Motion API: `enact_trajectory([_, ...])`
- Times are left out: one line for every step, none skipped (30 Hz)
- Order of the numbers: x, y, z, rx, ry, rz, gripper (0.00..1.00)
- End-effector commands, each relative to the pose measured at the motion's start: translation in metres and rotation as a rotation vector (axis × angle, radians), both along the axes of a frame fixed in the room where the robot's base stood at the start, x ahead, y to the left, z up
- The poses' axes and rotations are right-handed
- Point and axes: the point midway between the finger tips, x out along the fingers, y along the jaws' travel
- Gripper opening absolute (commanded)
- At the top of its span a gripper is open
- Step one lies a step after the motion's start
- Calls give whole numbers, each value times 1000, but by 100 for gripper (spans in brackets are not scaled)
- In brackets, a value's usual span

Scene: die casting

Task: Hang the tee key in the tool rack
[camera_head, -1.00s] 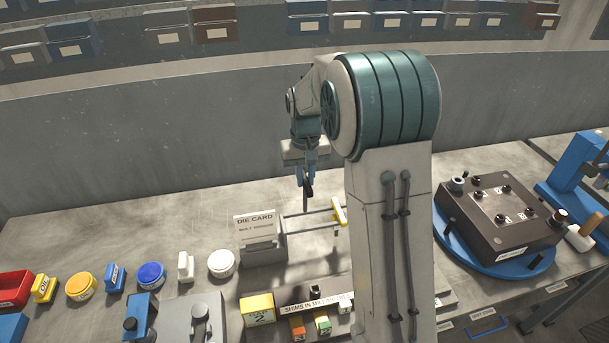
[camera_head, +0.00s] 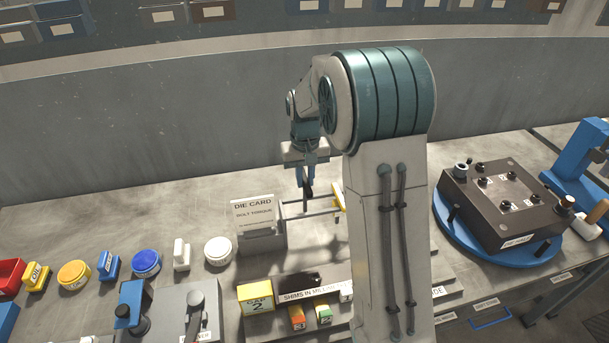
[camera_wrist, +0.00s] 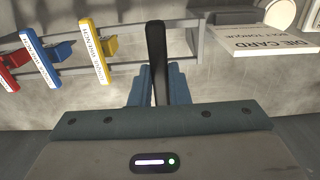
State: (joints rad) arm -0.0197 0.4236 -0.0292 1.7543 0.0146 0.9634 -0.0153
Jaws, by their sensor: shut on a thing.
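My gripper (camera_wrist: 158,90) has blue fingers, shut on the black tee key (camera_wrist: 156,45). In the wrist view the key shows as a dark bar rising between the fingers, across the rails of the tool rack (camera_wrist: 195,48). I cannot tell whether it touches them. In the head view my gripper (camera_head: 308,178) is over the bench by the rack (camera_head: 312,213), with the dark key (camera_head: 306,194) at its fingertips. My arm hides much of the rack in the head view.
A die card stand (camera_head: 258,222) is close beside the rack; the card also shows in the wrist view (camera_wrist: 270,42). A shim tray (camera_head: 315,293) and a yellow block (camera_head: 256,298) lie in front. A dark die on a blue turntable (camera_head: 483,240) stands right.

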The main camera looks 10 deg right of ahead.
Motion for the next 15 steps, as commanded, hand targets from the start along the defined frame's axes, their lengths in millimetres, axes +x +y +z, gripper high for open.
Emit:
enact_trajectory([0,0,-6,0,0,0,0])
enact_trajectory([0,0,-9,0,1,0,0])
enact_trajectory([0,0,-11,0,1,0,0])
enact_trajectory([0,0,-13,0,1,0,0])
enact_trajectory([0,0,-16,0,1,0,0])
enact_trajectory([0,0,-18,0,1,0,0])
enact_trajectory([0,0,-20,0,1,0,0])
enact_trajectory([0,0,-23,0,1,0,0])
enact_trajectory([0,0,-25,0,1,0,0])
enact_trajectory([0,0,-27,0,1,0,0])
enact_trajectory([0,0,-30,0,1,0,0])
enact_trajectory([0,0,-32,0,0,0,0])
enact_trajectory([0,0,-34,0,0,0,0])
enact_trajectory([0,0,-37,0,0,0,0])
enact_trajectory([0,0,-39,0,0,0,0])
